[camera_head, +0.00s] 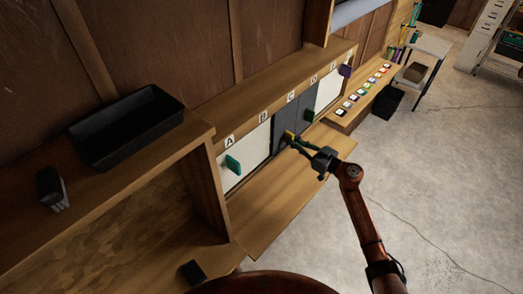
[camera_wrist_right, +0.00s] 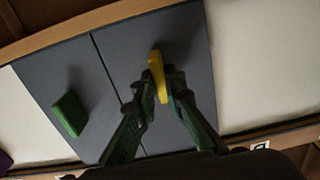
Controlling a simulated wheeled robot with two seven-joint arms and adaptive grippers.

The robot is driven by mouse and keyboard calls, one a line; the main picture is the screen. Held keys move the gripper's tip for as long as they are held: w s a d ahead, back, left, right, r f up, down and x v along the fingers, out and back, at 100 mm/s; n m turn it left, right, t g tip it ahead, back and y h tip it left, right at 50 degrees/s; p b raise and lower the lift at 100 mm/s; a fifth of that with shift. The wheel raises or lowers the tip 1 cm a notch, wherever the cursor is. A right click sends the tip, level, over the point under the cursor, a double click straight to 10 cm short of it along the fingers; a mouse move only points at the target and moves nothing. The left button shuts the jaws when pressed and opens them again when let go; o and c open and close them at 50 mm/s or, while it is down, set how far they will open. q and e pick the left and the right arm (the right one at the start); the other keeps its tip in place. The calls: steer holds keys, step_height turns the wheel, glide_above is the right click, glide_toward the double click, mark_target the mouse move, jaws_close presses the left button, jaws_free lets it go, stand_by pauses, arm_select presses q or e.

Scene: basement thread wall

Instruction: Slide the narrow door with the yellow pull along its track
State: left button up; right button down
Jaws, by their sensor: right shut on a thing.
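The narrow grey door (camera_head: 283,121) with the yellow pull (camera_head: 288,133) stands in the low cabinet front, roughly below labels B and C. My right gripper (camera_head: 292,138) reaches in from the right and is shut on the yellow pull. In the right wrist view the fingers (camera_wrist_right: 165,88) close on either side of the yellow pull (camera_wrist_right: 156,65), hiding its lower part. A second grey door (camera_wrist_right: 45,75) with a green pull (camera_wrist_right: 69,114) sits beside it across a thin seam. My left gripper is not in view.
A white panel with a green pull (camera_head: 233,164) lies left of the grey doors. A purple pull (camera_head: 345,71) is at the right end. A wooden ledge (camera_head: 275,195) runs below. A black tray (camera_head: 125,127) sits on the left shelf. Coloured tiles line the right ledge. The floor at right is open.

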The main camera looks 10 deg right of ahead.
steer(key=c, duration=2)
jaws_free()
steer(key=shift+c, duration=0.2)
steer(key=p+v, duration=0.3)
steer(key=v, duration=0.4)
steer(key=shift+p, duration=0.4)
